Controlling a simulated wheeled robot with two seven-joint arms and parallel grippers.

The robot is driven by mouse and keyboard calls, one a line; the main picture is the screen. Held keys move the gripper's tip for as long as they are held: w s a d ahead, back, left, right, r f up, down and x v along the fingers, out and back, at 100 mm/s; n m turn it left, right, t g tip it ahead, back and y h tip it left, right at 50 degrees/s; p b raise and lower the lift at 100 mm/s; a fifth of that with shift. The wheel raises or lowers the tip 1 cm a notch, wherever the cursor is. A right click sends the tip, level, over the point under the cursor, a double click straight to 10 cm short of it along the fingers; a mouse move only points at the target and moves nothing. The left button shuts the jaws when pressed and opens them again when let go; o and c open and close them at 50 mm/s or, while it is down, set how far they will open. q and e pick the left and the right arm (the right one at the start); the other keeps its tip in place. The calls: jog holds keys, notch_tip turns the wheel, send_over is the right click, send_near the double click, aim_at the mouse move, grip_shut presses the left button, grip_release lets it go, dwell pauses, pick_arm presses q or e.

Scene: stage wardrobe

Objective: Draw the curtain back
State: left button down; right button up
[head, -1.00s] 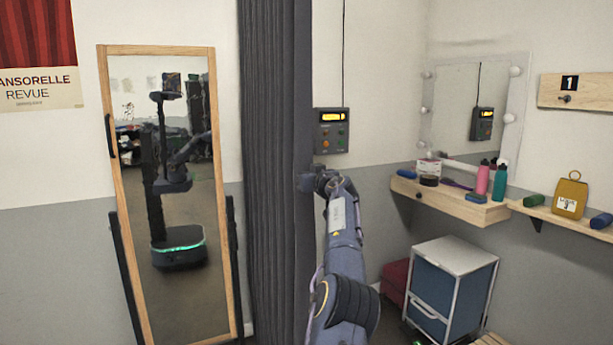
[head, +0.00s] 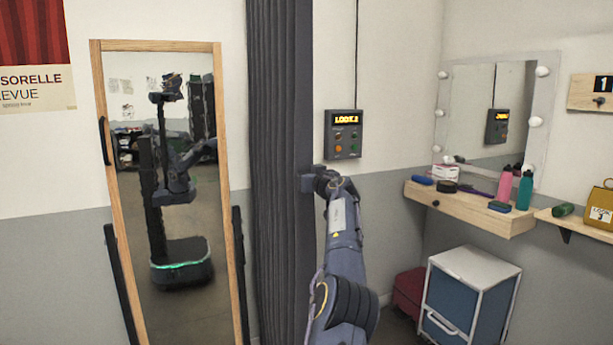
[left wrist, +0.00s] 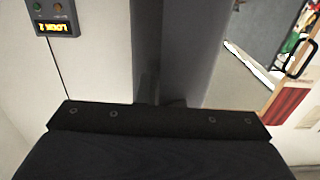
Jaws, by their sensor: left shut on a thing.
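The dark grey pleated curtain (head: 278,150) hangs in a narrow vertical bunch in the middle of the head view. My left gripper (head: 308,183) is at its right edge, shut on it, with the arm reaching up from the bottom. The fingertips are hard to make out there. In the left wrist view the curtain (left wrist: 185,45) rises just beyond the dark gripper body (left wrist: 150,95); the fingers are mostly hidden. My right gripper does not show directly.
A framed standing mirror (head: 231,200) is left of the curtain, reflecting me. A wall control box (head: 338,134) with a lit display is just right of it. Farther right are a wooden shelf (head: 470,212) with bottles and a blue drawer cabinet (head: 470,290).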

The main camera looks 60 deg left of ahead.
pick_arm(q)
jog(key=c, duration=1.6)
grip_release()
jog(key=shift+f, duration=0.1)
jog(key=shift+o, duration=0.2)
jog(key=d+b, duration=0.7)
jog(key=shift+s+d, duration=0.35)
jog(key=shift+d, duration=0.05)
